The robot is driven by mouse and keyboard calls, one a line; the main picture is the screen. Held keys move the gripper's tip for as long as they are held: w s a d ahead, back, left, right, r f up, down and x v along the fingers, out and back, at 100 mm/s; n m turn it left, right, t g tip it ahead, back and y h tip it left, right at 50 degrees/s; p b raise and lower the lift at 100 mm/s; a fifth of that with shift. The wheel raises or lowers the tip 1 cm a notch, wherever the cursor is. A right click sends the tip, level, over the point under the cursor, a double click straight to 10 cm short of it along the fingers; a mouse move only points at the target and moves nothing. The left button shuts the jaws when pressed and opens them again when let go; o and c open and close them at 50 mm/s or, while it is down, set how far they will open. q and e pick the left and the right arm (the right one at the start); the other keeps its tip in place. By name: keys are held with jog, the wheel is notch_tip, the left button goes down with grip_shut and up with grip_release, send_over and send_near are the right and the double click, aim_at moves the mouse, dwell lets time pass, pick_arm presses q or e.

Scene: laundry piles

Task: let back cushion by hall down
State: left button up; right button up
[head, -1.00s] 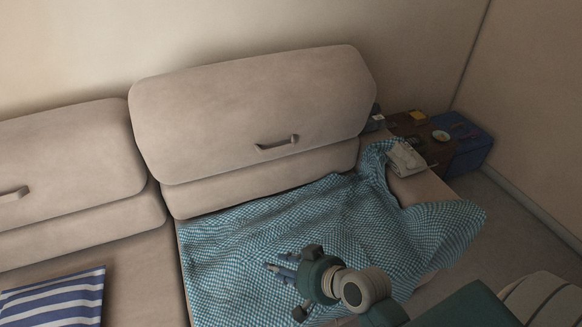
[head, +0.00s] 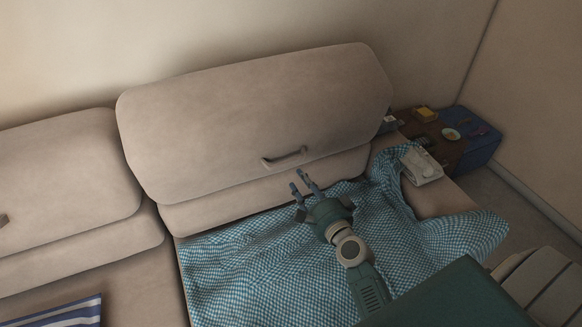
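The back cushion (head: 250,115) on the right half of the sofa is a large beige pad, tilted forward at its top. A handle (head: 284,158) sits on its lower front. My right gripper (head: 303,180) is just below and slightly right of the handle, with its fingers apart and pointing at the cushion. I see nothing between the fingers. Whether a finger touches the cushion cannot be told. My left gripper is not in view.
A teal checked blanket (head: 250,265) covers the seat. A second back cushion (head: 65,165) is at left, with a striped pillow (head: 65,312) below it. A folded cloth (head: 421,165) lies on the armrest. A brown side table (head: 405,128) and blue box (head: 482,143) stand beyond it.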

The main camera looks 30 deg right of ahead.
aim_at(288, 164)
jog(key=w, duration=0.3)
jog(key=w+f+b, duration=0.1)
jog(key=w, duration=0.3)
jog(key=w+b, duration=0.1)
jog(key=w, duration=0.2)
jog(key=shift+w+d+f, duration=0.25)
jog(key=shift+w+f, duration=0.05)
jog(key=shift+w, duration=0.05)
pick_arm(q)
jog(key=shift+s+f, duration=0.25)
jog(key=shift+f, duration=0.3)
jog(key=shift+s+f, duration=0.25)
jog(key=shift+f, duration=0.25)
pick_arm(e)
jog(key=shift+r, duration=0.1)
